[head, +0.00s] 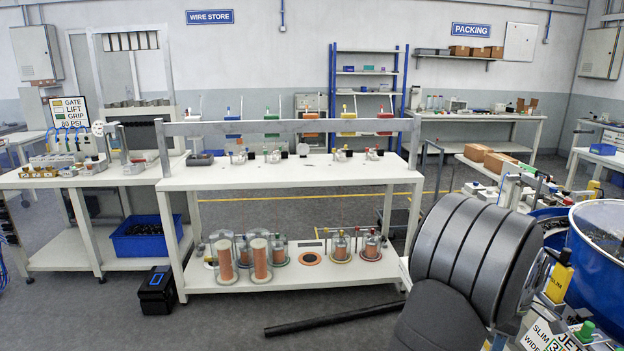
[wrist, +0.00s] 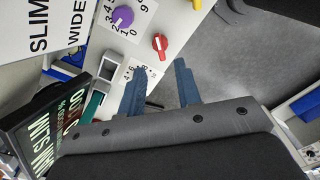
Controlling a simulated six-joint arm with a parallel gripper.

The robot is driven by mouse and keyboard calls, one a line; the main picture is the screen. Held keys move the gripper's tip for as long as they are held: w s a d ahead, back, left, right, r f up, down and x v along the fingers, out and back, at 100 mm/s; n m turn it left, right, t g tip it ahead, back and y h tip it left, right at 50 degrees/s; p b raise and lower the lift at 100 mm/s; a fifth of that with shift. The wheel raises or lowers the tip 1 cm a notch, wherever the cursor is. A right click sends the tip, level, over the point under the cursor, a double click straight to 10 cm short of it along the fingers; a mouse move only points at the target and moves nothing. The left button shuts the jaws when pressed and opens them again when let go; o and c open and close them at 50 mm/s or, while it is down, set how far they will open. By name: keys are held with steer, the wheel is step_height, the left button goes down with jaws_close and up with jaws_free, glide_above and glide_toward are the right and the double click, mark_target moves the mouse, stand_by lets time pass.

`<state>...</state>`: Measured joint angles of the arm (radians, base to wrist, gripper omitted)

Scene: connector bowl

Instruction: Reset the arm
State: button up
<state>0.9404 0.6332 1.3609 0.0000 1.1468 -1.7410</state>
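In the wrist view my gripper (wrist: 160,70) shows two blue-grey fingers held apart, with nothing between them. The fingertips are close to a white panel edge. A red knob (wrist: 160,42) is on that panel just beyond the tips, and a purple dial (wrist: 122,17) with numbers sits up and to the left. I cannot tell whether a finger touches the panel. In the head view a large dark grey link of my arm fills the lower right, and my fingers cannot be made out there.
A dark display (wrist: 48,125) and a green-and-grey part (wrist: 97,92) stand left of my fingers. A blue bowl (head: 598,245) stands at the far right. A white bench (head: 290,178) with spools below stands ahead. A black bar (head: 325,320) lies on the floor.

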step_height(320, 180, up, 10)
steer(key=r, duration=0.1)
step_height(320, 180, down, 18)
steer(key=shift+r, duration=0.1)
steer(key=shift+r+m, duration=0.15)
steer(key=shift+m, duration=0.65)
steer(key=m, duration=0.8)
steer(key=shift+m, duration=0.3)
steer(key=shift+r, duration=0.1)
